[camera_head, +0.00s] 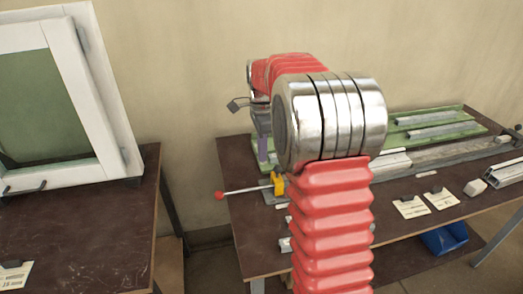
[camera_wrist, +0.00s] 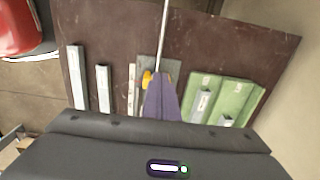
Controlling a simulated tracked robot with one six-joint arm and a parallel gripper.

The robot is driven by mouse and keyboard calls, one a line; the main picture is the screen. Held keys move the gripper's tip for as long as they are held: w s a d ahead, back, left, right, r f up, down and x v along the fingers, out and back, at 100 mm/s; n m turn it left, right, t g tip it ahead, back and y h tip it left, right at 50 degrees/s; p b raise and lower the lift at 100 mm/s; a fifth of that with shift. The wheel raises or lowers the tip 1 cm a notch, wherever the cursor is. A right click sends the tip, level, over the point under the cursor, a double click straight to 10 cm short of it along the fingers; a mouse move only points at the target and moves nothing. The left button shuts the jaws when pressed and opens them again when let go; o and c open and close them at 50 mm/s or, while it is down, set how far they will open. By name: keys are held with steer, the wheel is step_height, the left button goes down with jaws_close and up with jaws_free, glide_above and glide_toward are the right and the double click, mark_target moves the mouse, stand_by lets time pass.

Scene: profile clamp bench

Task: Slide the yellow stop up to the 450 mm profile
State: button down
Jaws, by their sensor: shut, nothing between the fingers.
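The yellow stop (camera_head: 279,185) sits at the left end of the bench in the head view, beside a thin rod (camera_head: 248,190) with a red knob (camera_head: 219,195). In the wrist view the yellow stop (camera_wrist: 147,78) shows just left of my purple fingertips. My gripper (camera_head: 263,158) is shut and empty, pointing down at the bench's left end; in the wrist view my gripper (camera_wrist: 161,80) lies over the rod's base. I cannot tell whether it touches the stop. A pale profile (camera_head: 393,161) lies along the bench, partly hidden by my arm; its length cannot be read.
Green racks (camera_head: 425,125) with grey profiles stand at the bench's back. A blue bin (camera_head: 444,238) is below. A white window frame (camera_head: 75,110) stands on the left table.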

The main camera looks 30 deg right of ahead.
steer(key=shift+f, duration=2.95)
steer(key=s+d, duration=0.2)
steer(key=d, duration=0.9)
steer(key=shift+s, duration=0.4)
steer(key=shift+d, duration=0.15)
steer(key=shift+w+a, duration=0.15)
steer(key=shift+a, duration=0.6)
step_height(320, 180, up, 7)
stand_by(0.8)
